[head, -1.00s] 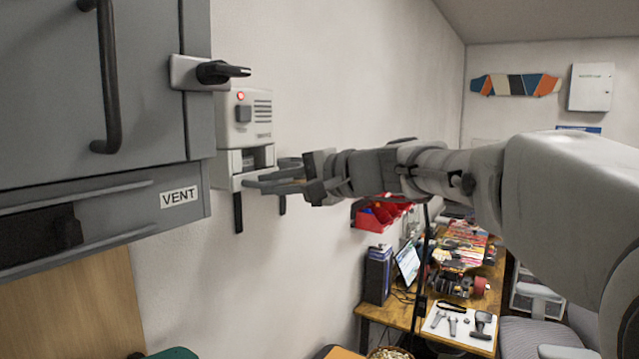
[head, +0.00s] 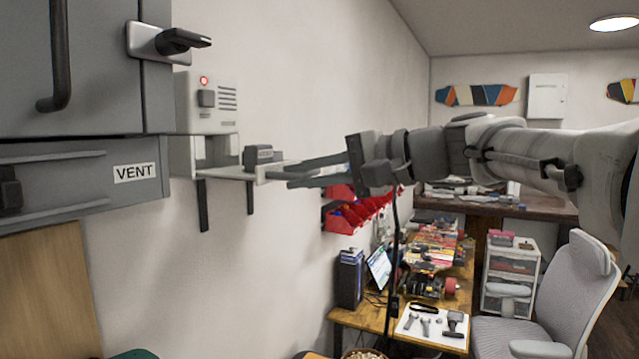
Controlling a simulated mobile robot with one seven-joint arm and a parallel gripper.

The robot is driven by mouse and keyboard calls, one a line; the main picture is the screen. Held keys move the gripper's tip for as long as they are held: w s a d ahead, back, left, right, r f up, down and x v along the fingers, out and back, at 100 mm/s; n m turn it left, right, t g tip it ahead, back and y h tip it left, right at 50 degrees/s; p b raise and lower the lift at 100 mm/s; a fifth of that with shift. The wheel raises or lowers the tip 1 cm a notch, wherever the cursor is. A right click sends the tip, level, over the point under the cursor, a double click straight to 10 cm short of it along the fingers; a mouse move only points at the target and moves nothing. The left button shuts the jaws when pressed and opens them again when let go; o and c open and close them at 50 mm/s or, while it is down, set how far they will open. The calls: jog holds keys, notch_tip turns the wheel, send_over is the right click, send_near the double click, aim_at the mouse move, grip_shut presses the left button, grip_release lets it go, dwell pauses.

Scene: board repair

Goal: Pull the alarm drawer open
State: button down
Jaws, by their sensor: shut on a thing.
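The alarm box (head: 208,108) is a pale wall unit with a lit red lamp, a dark button and a slotted grille. Its lower bay (head: 222,150) shows as an open hollow. A thin pale drawer (head: 232,172) appears to stand out from this bay to the right. My gripper (head: 275,178) is at the drawer's outer end, its long fingers reaching in from the right and shut on it. The exact contact is small and partly hidden by the fingers.
A small dark block (head: 258,155) sits just behind the drawer's outer end. Black brackets (head: 203,205) hang below. A workbench (head: 385,325) and chair (head: 575,280) are lower right.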

jog(key=c, duration=0.9)
grip_release()
jog(key=v, duration=1.7)
jog(key=shift+d+b, duration=0.2)
jog(key=shift+b, duration=0.25)
jog(key=shift+r, duration=0.1)
jog(key=s+d+f+n+h, duration=0.1)
jog(key=s+f+h, duration=0.3)
jog(key=f, duration=0.7)
jog(key=s+d+f+n+h, duration=0.2)
jog(key=s+f+h, duration=0.3)
jog(key=f, duration=0.6)
jog(key=s+d+f+n+h, duration=0.1)
jog(key=s+f+h, duration=0.4)
jog(key=f, duration=0.7)
jog(key=shift+s+d, duration=0.2)
jog(key=shift+d, duration=0.25)
